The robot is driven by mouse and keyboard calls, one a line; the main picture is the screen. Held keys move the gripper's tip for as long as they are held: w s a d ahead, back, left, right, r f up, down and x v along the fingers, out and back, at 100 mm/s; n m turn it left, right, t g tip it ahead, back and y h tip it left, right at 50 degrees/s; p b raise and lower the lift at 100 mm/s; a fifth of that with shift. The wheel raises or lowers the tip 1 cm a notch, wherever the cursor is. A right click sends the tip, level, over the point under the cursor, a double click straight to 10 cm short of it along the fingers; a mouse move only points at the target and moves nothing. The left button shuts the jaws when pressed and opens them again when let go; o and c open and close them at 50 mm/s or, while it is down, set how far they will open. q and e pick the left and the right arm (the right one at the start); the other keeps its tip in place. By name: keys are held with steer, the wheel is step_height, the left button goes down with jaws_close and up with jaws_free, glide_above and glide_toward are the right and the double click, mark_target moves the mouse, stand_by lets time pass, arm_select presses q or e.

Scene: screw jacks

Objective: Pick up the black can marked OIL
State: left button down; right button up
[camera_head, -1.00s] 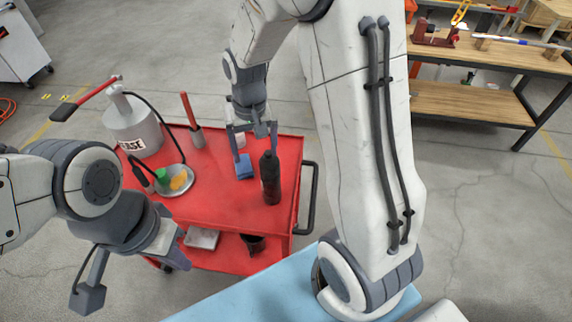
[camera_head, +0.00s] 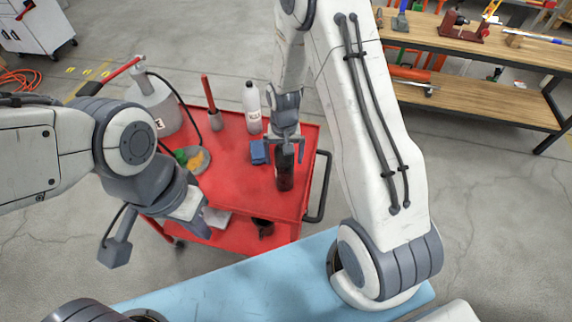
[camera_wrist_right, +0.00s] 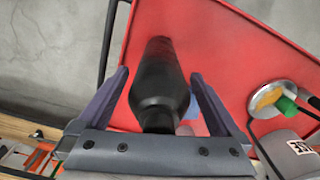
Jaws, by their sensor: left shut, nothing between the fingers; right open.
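The black can (camera_head: 285,174) stands upright on the red cart's top (camera_head: 240,185), near its right side. It also shows in the right wrist view (camera_wrist_right: 160,88), lying between the two fingers; any OIL marking cannot be read. My right gripper (camera_head: 286,150) is open at the can's upper part, with a finger on each side; it also shows in the right wrist view (camera_wrist_right: 160,95). In that view gaps show between the fingers and the can. My left gripper (camera_head: 195,222) is shut and empty, in front of the cart's left side.
A blue block (camera_head: 259,152) lies just left of the can. A white bottle (camera_head: 252,108) stands behind it. A red-handled tool (camera_head: 209,98), a plate of colored items (camera_head: 194,160) and a grey canister (camera_head: 160,105) are further left. The cart's handle (camera_head: 321,187) is at right.

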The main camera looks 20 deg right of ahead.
steer(key=shift+f, duration=0.3)
jaws_close()
steer(key=shift+r, duration=0.1)
